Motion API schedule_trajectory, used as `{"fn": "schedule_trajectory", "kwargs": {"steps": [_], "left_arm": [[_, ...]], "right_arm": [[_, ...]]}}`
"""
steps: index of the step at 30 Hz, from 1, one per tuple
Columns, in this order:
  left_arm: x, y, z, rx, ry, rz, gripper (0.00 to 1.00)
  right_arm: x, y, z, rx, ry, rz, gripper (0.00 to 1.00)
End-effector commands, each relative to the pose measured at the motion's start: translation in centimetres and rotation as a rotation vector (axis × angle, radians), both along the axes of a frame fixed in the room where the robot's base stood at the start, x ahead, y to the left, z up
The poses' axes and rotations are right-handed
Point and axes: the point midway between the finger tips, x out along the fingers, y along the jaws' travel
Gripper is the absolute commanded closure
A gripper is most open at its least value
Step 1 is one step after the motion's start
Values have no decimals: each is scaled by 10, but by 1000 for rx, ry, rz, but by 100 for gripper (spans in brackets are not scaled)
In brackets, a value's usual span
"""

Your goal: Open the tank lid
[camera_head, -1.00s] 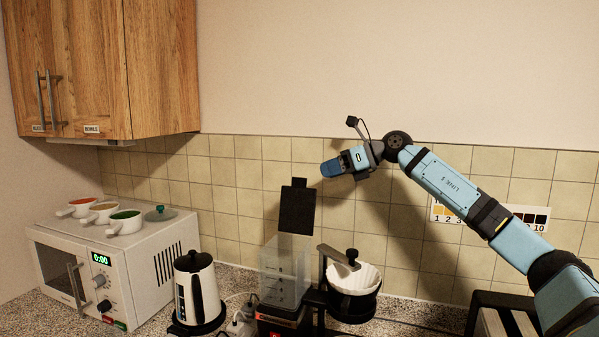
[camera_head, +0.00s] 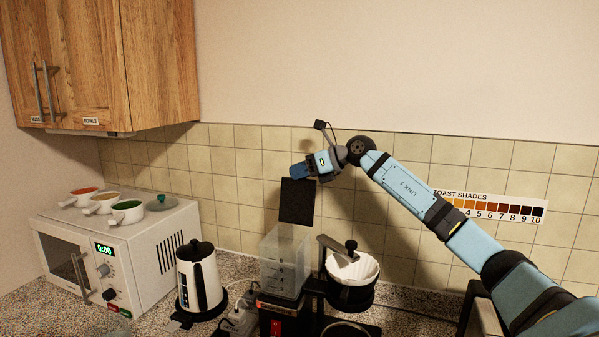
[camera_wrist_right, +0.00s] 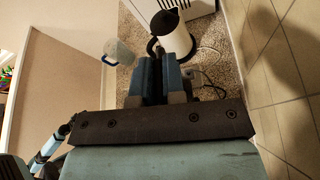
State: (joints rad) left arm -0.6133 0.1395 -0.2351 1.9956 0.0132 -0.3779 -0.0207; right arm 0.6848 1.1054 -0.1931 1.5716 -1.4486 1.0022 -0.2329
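The clear water tank (camera_head: 286,263) of the coffee maker stands on the counter in the head view. Its black lid (camera_head: 297,203) stands upright above the tank's back edge, so the tank's top is uncovered. My right gripper (camera_head: 298,171) is just above the lid's top edge, with its blue fingers pointing left. In the right wrist view the two fingers (camera_wrist_right: 160,78) lie close together with nothing visible between them. The lid cannot be made out in that view. Whether the gripper touches the lid is unclear. My left gripper is not in view.
A white filter cone (camera_head: 352,269) sits in a black holder right of the tank. A kettle (camera_head: 200,277) stands left of it. A microwave (camera_head: 120,250) with several bowls on top is farther left. The tiled wall (camera_head: 235,180) is close behind.

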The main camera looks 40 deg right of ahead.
Motion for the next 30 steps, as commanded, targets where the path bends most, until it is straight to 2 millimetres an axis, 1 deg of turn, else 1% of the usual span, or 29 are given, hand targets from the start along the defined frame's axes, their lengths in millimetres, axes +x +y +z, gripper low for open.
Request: {"fn": "schedule_trajectory", "kwargs": {"steps": [7, 10, 15, 17, 26, 27, 30], "left_arm": [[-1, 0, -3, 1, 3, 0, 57], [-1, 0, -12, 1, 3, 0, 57], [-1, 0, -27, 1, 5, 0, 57], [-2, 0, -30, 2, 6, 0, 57], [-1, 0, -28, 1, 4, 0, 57], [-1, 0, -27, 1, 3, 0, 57], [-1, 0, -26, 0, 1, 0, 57]], "right_arm": [[-1, 2, 0, -15, -7, 0, 100], [-7, 12, 0, -91, -45, 1, 100], [-19, 35, 1, -254, -130, 3, 100], [-21, 40, 2, -289, -149, 3, 100], [-22, 43, 5, -309, -160, 1, 100], [-22, 43, 5, -308, -160, 1, 88], [-22, 43, 5, -308, -160, 1, 67]]}}
